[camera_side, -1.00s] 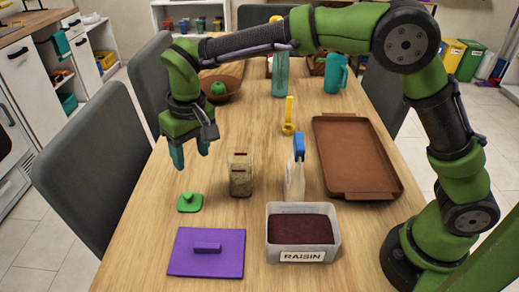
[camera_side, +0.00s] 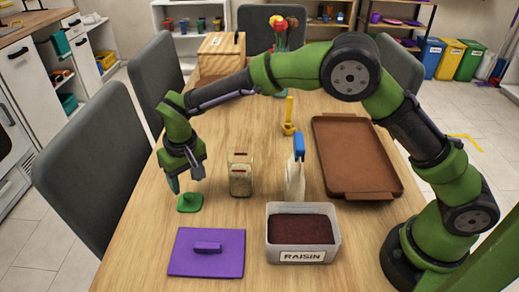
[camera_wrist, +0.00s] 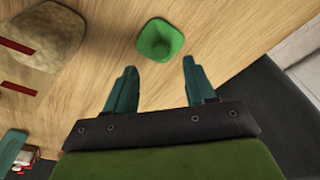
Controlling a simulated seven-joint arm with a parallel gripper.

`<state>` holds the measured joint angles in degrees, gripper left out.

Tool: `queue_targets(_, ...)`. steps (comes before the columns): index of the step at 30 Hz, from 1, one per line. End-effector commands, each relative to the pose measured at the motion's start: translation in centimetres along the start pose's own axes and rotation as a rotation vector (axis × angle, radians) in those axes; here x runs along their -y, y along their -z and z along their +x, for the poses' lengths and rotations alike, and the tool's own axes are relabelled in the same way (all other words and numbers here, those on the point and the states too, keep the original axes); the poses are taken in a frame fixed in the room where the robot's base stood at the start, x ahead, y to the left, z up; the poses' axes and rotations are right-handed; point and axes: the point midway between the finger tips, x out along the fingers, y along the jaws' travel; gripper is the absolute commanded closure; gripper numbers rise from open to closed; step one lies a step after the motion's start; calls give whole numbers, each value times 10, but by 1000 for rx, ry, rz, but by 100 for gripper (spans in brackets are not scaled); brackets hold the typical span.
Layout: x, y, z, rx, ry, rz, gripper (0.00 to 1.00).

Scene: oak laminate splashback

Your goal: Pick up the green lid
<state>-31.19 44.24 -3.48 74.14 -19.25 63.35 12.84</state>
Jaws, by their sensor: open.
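The small green lid (camera_side: 188,204) with a knob on top lies flat on the wooden table, behind the purple lid. My gripper (camera_side: 186,182) is just above it, pointing down, with open, empty fingers. In the wrist view, the green lid (camera_wrist: 161,39) lies beyond the two teal fingertips (camera_wrist: 159,66), roughly centred between them. A small gap of table shows between the fingers and the lid, and I cannot see them touch.
A clear jar (camera_side: 241,181) with grainy contents stands right of the lid; it also shows in the wrist view (camera_wrist: 45,45). A purple lid (camera_side: 185,262) and a raisin tub (camera_side: 272,237) are in front. A brown tray (camera_side: 358,160) lies at right. A grey chair (camera_side: 95,165) stands left.

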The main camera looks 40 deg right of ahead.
Motion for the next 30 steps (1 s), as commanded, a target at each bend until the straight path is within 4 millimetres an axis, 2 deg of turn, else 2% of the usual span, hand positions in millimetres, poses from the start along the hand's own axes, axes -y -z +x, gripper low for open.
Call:
queue_targets(9,0,-2,44,3,-2,0,45)
queue_targets(19,1,-1,51,1,0,0,47)
queue_targets(27,1,-2,50,1,0,-1,88)
queue_targets(30,1,-2,50,1,0,-1,100)
